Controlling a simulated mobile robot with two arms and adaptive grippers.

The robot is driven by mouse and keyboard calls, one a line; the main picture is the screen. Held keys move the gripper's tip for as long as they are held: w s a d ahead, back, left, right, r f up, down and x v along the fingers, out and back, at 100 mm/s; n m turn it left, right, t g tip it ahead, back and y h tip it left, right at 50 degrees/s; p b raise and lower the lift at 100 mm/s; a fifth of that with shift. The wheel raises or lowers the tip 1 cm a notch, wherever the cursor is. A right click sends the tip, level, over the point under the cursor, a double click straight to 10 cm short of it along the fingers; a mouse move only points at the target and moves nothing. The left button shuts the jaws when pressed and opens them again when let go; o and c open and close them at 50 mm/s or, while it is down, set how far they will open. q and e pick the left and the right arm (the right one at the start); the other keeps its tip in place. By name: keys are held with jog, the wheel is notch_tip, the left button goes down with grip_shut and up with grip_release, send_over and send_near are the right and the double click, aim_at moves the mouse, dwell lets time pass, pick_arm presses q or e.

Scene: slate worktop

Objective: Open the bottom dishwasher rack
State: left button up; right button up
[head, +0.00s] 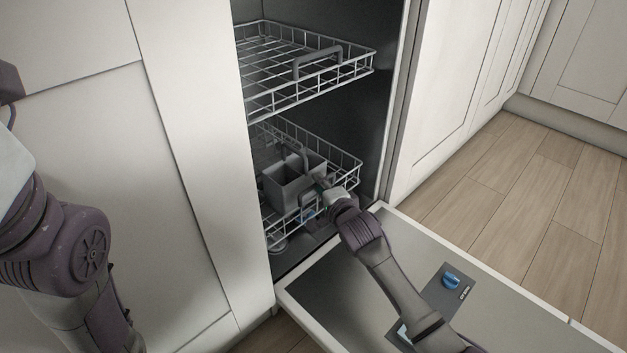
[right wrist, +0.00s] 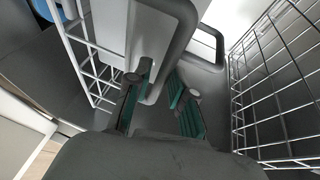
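The bottom dishwasher rack (head: 347,168) is a wire basket low in the open dishwasher, and it sits inside the cavity. A grey cutlery basket (head: 287,192) with a looped handle stands in it. My right gripper (head: 324,187) is at the rack's front, partly hidden by its own wrist. In the right wrist view, its two green-padded fingers (right wrist: 162,84) stand apart, on either side of a grey looped handle (right wrist: 182,42). I cannot tell whether they touch it. My left arm shows at the left edge, and its gripper is out of view.
The upper rack (head: 358,68) with a grey handle is above, partly out. The lowered dishwasher door (head: 500,300) extends in front, under my right arm. Light cabinet fronts (head: 185,150) flank the opening. Bare wooden floor (head: 510,190) lies to the right.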

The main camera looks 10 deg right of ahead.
jog(key=shift+w+a, duration=0.1)
jog(key=shift+w, duration=0.45)
grip_shut()
jog(key=shift+s, duration=0.1)
